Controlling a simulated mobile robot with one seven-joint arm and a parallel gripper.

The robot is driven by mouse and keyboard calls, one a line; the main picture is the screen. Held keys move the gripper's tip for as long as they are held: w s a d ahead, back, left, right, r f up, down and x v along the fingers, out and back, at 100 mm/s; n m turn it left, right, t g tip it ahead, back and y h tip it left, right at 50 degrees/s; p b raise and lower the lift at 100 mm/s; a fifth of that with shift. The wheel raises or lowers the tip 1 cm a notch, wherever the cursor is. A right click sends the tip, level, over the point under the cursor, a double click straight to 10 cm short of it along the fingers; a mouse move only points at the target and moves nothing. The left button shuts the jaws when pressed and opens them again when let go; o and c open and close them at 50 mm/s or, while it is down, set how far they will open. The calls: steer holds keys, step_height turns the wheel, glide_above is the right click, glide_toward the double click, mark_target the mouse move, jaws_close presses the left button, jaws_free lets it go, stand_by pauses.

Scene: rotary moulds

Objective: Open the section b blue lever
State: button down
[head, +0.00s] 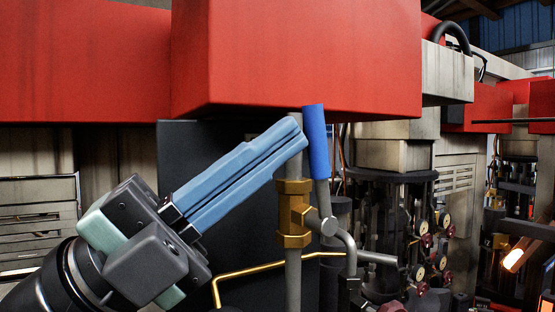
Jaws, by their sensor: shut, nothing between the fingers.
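The blue lever (316,141) stands nearly upright, on a bent grey rod at the right side of a brass valve (293,212) on a vertical grey pipe. My gripper (295,131) comes in from the lower left with its long light-blue fingers together and nothing between them. The fingertips overlap the top of the pipe in the picture, just left of the lever's blue sleeve. I cannot tell whether they touch it. No section label shows.
A large red housing (297,55) hangs just above my fingers and the lever. A thin yellow pipe (255,268) runs below. Machinery with several gauges (420,274) stands to the right. A dark panel (215,150) is behind my fingers. A glowing orange piece (514,260) shows at the far right.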

steer(key=shift+w+d+r+n+y+p, duration=0.25)
steer(key=shift+y+p, duration=0.25)
steer(key=shift+y, duration=0.3)
steer(key=shift+w+d+r+n+y+p, duration=0.2)
steer(key=shift+r+n+y+p, duration=0.2)
steer(key=shift+y, duration=0.4)
steer(key=shift+f, duration=0.1)
